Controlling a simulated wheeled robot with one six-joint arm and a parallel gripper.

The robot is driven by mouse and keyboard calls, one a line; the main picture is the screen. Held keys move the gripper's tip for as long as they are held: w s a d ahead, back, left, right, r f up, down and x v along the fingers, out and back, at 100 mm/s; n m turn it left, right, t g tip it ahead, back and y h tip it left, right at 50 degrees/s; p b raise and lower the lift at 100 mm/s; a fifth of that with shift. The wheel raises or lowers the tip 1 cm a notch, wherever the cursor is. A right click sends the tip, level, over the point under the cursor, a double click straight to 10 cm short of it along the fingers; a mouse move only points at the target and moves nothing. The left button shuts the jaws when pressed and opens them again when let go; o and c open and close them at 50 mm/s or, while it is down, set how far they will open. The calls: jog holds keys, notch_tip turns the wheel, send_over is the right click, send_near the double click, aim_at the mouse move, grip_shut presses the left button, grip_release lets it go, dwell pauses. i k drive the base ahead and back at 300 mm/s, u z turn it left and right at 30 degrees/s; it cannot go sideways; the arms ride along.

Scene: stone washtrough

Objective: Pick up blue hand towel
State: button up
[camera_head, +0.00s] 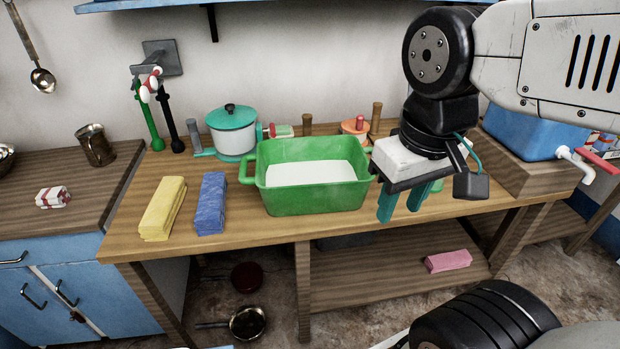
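The blue hand towel (211,203) lies folded in a long strip on the wooden table, near its front edge. It sits between a yellow folded towel (162,207) on its left and a green basin (314,197) on its right, apart from both. My gripper (402,206) points down over the right part of the table, to the right of the basin and well away from the blue towel. Its two teal fingers are spread apart with nothing seen between them. The blue towel is in full view.
A teal pot (232,131) stands behind the blue towel. A faucet (152,85) with green and black handles is at the back left. A blue cabinet (78,290) with a wooden top stands left. A pink folded cloth (448,261) lies on the lower shelf (385,284).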

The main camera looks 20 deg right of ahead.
aim_at(209, 218)
jog(key=u, duration=0.25)
jog(key=k, duration=0.65)
jog(key=u, duration=0.6)
jog(key=k, duration=0.55)
jog(key=z, duration=0.8)
jog(key=i, duration=1.5)
jog(key=u, duration=0.7)
